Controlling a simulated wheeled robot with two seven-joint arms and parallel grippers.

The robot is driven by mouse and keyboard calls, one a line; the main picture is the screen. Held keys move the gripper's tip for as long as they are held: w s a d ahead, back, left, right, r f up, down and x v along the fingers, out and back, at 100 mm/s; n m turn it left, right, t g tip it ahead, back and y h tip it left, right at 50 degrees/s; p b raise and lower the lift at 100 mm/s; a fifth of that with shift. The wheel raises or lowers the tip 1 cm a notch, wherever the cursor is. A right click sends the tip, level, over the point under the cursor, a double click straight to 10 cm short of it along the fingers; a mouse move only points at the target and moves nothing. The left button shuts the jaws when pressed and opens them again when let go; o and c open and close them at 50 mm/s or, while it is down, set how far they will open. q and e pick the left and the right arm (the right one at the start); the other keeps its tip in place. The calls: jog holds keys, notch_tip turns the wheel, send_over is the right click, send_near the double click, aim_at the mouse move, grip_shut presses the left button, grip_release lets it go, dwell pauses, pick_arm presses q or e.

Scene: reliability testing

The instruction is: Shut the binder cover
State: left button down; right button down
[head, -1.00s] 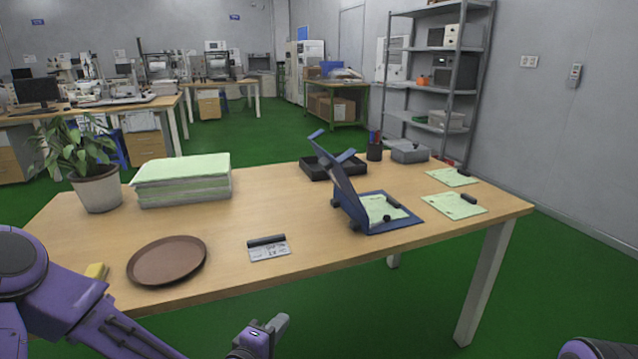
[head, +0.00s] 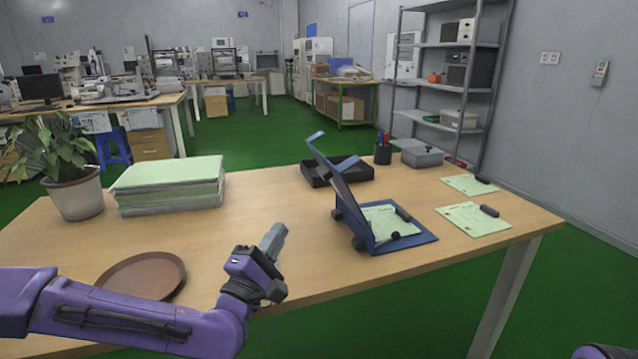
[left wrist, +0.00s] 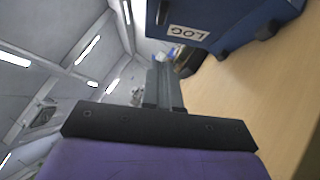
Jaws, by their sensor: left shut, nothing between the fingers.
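The blue binder (head: 410,243) lies open on the right part of the table, green paper inside its base. Its cover (head: 352,205) stands up at the binder's left side, leaning to the left. In the left wrist view the cover (left wrist: 225,25) shows its blue outer face with a "LOG" label. My left gripper (head: 274,240) is shut and empty above the table's front part, left of the binder and apart from it. Its closed fingers also show in the left wrist view (left wrist: 165,80). My right gripper is not in view; only a bit of my right arm shows at the bottom right corner.
A brown round tray (head: 142,276) lies behind my left arm. A stack of green paper (head: 170,187) and a potted plant (head: 75,190) stand at left. A black tray (head: 337,172), pen cup (head: 383,153) and grey box (head: 421,157) stand behind the binder. Green sheets (head: 470,218) lie right.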

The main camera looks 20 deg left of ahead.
aim_at(342, 183)
pick_arm(q)
jog(key=w+d+r, duration=0.2)
jog(key=w, duration=0.3)
jog(key=w+d+r+p, duration=0.1)
jog(key=w+d+r, duration=0.1)
jog(key=w, duration=0.4)
jog(key=shift+r, duration=0.75)
jog(key=shift+d+p, duration=0.15)
jog(key=shift+p, duration=0.15)
